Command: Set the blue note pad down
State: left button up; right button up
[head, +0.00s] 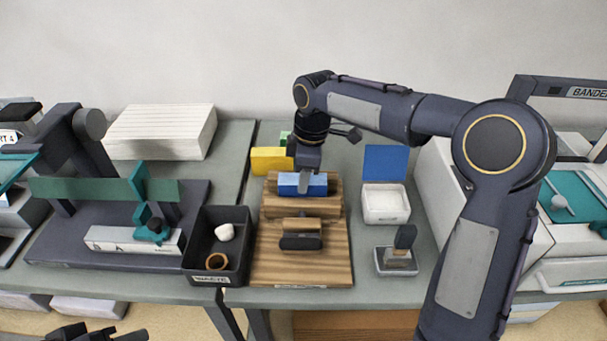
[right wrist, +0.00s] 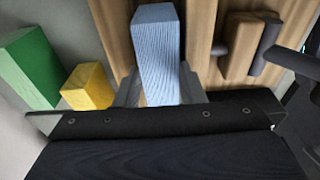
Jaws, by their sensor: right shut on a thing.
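The blue note pad (head: 317,184) is a small block at the rear tier of a stepped wooden stand (head: 285,262). My right gripper (head: 302,183) reaches down from above and is shut on the pad, one finger crossing its front face. In the right wrist view the pad (right wrist: 158,45) sticks out between the two grey fingers (right wrist: 158,88), over the wood. I cannot tell if the pad touches the tier below it. Dark parts at the bottom left edge appear to be my left gripper (head: 95,333); its jaws are not clear.
A yellow block (head: 270,161) and a green block (head: 284,138) stand behind the stand's left. A dark stamp (head: 301,242) lies on a lower step.

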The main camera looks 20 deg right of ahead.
jog(key=o, duration=0.7)
jog(key=shift+f, duration=0.15)
jog(key=o, duration=0.5)
jog(key=shift+c, duration=0.2)
